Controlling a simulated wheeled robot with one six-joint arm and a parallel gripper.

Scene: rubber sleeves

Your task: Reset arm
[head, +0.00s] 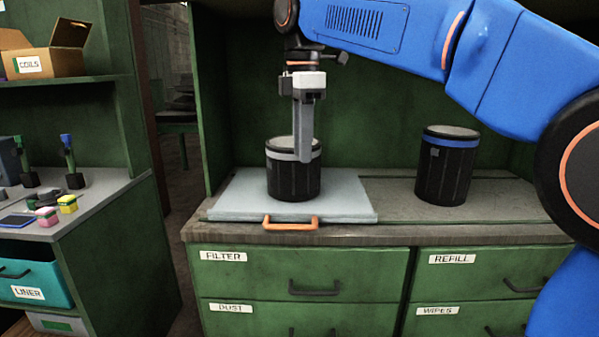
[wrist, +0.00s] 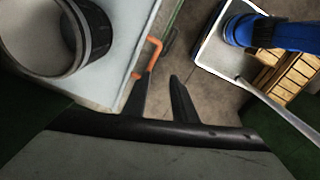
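My gripper (head: 304,155) points down at the near side of a black ribbed canister with a grey band (head: 293,181). In the head view its fingers cover part of that canister. In the wrist view the two dark fingers (wrist: 160,85) stand apart with nothing between them, so my gripper is open and empty. The grey-banded canister (wrist: 98,30) is left of the fingers there, with a gap. It stands upright on a pale tray (head: 235,200) with an orange handle (head: 290,223). The handle (wrist: 148,55) is close by the left fingertip in the wrist view.
A black canister with a blue band (head: 445,170) stands on the counter (head: 395,200) to the right. Green labelled drawers (head: 300,270) are shut below. A side bench (head: 90,200) holds small parts, and a cardboard box (head: 50,55) sits on the shelf above.

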